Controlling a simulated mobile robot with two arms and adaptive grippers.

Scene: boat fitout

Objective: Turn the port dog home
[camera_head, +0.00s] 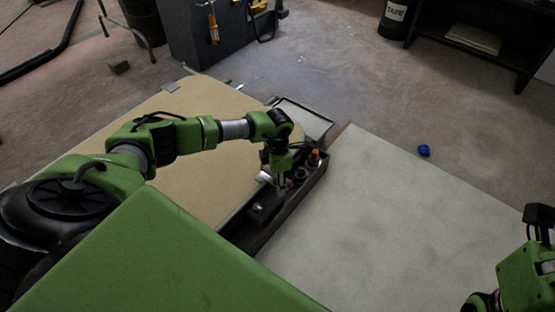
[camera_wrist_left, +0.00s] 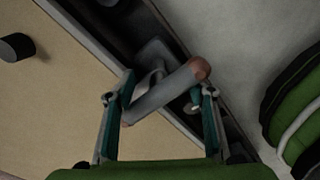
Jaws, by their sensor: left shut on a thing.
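The port dog appears in the left wrist view as a grey lever (camera_wrist_left: 165,90) with reddish-brown ends, lying diagonally above a dark channel. A pale mount shows behind its middle. My left gripper (camera_wrist_left: 165,102) has its two teal fingers at either side of the lever and is shut on it. In the head view my left gripper (camera_head: 279,182) reaches down into the dark channel (camera_head: 268,226) and hides most of the lever.
A tan board (camera_head: 205,110) lies left of the channel and a pale grey panel (camera_head: 390,215) right of it. A red-orange part (camera_head: 314,157) stands in the channel. A small blue object (camera_head: 424,150) lies on the floor. A dark knob (camera_wrist_left: 17,47) stands on the board.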

